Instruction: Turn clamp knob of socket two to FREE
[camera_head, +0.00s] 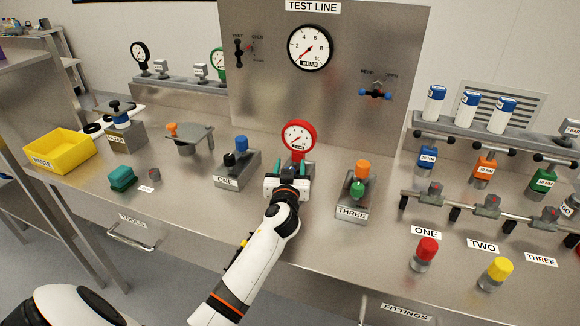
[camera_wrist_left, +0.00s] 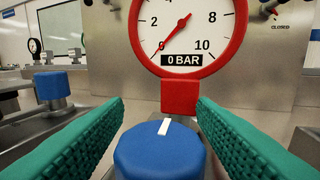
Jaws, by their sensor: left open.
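The clamp knob of socket two is blue with a white mark and fills the bottom middle of the left wrist view (camera_wrist_left: 160,158). The mark points away from me, towards the gauge, tilted slightly right. A red-rimmed gauge (camera_head: 298,138) stands in the socket behind the knob and reads 0 bar; it also shows in the left wrist view (camera_wrist_left: 187,35). My left gripper (camera_head: 290,169) is open, its green fingers on either side of the knob, with no clear contact. Socket two's label and most of its block are hidden behind the gripper. My right gripper is not in view.
The test line panel (camera_head: 260,100) rises behind. Bench space in front of the sockets is clear apart from my arm.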

